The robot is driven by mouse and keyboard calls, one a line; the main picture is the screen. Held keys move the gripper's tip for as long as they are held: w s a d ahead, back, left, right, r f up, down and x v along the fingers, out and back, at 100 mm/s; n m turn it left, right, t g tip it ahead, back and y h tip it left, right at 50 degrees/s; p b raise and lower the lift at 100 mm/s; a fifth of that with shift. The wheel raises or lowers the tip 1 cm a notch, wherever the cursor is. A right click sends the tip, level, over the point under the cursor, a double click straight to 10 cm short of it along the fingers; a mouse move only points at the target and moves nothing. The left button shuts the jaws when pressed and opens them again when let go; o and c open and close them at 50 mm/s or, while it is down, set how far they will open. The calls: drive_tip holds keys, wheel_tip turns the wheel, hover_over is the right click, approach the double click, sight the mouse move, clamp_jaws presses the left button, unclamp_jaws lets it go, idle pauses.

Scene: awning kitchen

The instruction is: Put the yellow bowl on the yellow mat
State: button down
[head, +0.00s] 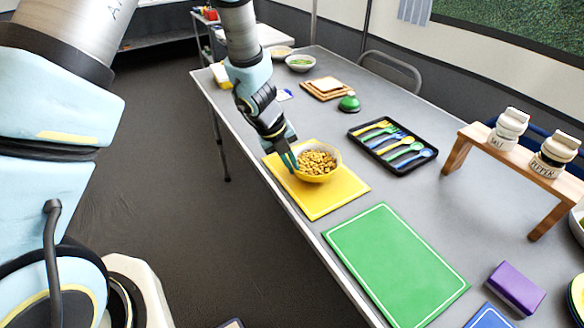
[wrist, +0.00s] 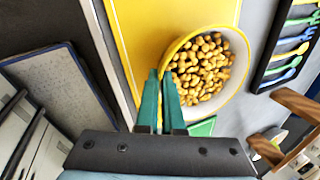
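The yellow bowl (head: 318,179), white inside and full of small brown-yellow pieces, is over the far right part of the yellow mat (head: 322,200) in the head view. It looks level and at or very near the mat; any small gap beneath is hidden. In the wrist view the bowl (wrist: 238,50) is beyond the fingertips, with the yellow mat (wrist: 140,35) behind it. My gripper (head: 288,161) is at the bowl's left rim. Its two teal fingers (wrist: 161,75) are close together, one on each side of the rim, and look shut on it.
A green mat (head: 395,265) lies nearer on the table. A black cutlery tray (head: 405,168) is right of the bowl. A green bell-shaped thing (head: 349,103) and bread on a board (head: 326,89) are farther back. A wooden stand (head: 465,152) holds two shakers.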

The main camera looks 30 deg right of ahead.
drive_tip(key=shift+f, duration=0.15)
drive_tip(key=c, duration=1)
unclamp_jaws()
